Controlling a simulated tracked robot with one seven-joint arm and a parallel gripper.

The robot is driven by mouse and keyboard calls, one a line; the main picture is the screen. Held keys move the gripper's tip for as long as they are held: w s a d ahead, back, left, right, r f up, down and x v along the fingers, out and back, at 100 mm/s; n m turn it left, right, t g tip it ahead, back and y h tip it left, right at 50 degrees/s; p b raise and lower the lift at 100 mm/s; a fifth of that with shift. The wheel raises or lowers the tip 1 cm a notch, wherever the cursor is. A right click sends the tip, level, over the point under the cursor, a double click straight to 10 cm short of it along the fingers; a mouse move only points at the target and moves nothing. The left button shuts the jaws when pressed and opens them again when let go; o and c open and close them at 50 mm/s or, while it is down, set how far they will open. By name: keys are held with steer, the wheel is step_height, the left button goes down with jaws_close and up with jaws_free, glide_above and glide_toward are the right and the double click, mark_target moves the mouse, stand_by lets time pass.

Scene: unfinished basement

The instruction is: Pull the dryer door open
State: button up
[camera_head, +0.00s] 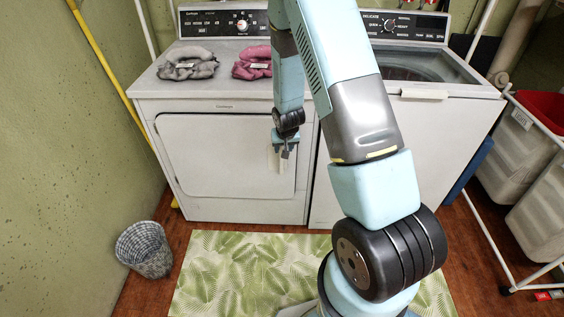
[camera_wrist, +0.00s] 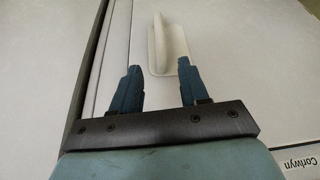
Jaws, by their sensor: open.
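The white dryer (camera_head: 143,107) stands on the left against the wall, and its front door (camera_head: 225,150) looks shut. The door's raised handle is a pale vertical strip near the door's right edge; in the wrist view the handle (camera_wrist: 170,45) lies just beyond my fingertips. My gripper (camera_head: 284,152) is in front of the right part of the door, by the handle. In the wrist view my gripper (camera_wrist: 158,68) is open, with one finger left of the handle and the other close to its right lower end. Nothing is between the fingers' bases. Whether a finger touches the handle, I cannot tell.
A white top-loading washer (camera_head: 450,130) stands to the right. A wicker basket (camera_head: 146,250) stands on the floor at left. A leaf-patterned rug (camera_head: 230,275) covers the floor in front. A laundry cart (camera_head: 535,150) is at right.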

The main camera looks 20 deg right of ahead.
glide_above(282, 172)
steer(key=f, duration=0.8)
steer(key=w+f, duration=0.1)
steer(key=f, duration=0.3)
steer(key=shift+f, duration=0.2)
jaws_close()
stand_by(0.3)
